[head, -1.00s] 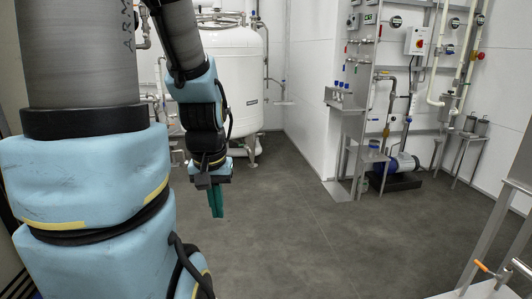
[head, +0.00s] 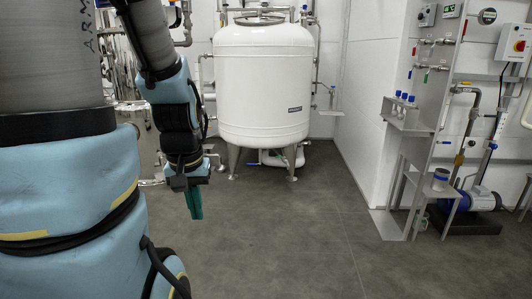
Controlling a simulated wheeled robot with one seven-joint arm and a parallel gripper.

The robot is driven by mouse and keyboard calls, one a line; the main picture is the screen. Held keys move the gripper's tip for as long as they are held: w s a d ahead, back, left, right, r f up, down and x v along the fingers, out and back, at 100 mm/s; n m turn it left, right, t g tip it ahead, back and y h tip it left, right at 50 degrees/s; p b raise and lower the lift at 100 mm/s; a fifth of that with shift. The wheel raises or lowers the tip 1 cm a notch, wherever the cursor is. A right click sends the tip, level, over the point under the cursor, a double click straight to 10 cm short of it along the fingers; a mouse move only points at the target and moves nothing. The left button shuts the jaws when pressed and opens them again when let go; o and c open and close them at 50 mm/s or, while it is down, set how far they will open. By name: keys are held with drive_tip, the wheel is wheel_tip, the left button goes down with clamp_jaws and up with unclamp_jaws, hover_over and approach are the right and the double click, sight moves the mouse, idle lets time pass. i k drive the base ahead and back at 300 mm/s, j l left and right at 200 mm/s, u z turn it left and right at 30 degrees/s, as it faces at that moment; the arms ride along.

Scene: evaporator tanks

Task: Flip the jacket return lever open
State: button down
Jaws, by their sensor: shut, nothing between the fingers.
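My gripper (head: 195,206) hangs from the arm at the left of the head view, its teal fingers pointing down and shut with nothing between them. It is in the air over the grey floor, in front of and left of a large white tank (head: 262,90). The tank stands upright on metal legs, with pipes and small fittings around its sides and a white pipe below it. I cannot make out a jacket return lever among these fittings. My arm covers part of the pipework on the left.
A metal panel stand (head: 425,100) with gauges, a shelf of blue-capped bottles (head: 403,112) and a small table (head: 440,188) stand on the right. A blue and white pump (head: 480,200) sits beyond them. The floor (head: 300,240) in the middle is clear.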

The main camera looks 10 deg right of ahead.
sight(436, 41)
drive_tip(key=i+l, duration=0.25)
drive_tip(key=l, duration=0.2)
drive_tip(key=i+l, duration=0.25)
drive_tip(key=l, duration=0.2)
drive_tip(key=i+l+u, duration=0.1)
drive_tip(key=i+l, duration=0.15)
drive_tip(key=l, duration=0.15)
drive_tip(key=i+l, duration=0.25)
drive_tip(key=l, duration=0.2)
drive_tip(key=i+l+u, duration=0.1)
drive_tip(key=l, duration=0.35)
drive_tip(key=i+l, duration=0.35)
drive_tip(key=l, duration=0.15)
drive_tip(key=i+l, duration=0.2)
drive_tip(key=l, duration=0.25)
drive_tip(key=i+l+u, duration=0.1)
drive_tip(key=i+l, duration=0.15)
drive_tip(key=l, duration=0.25)
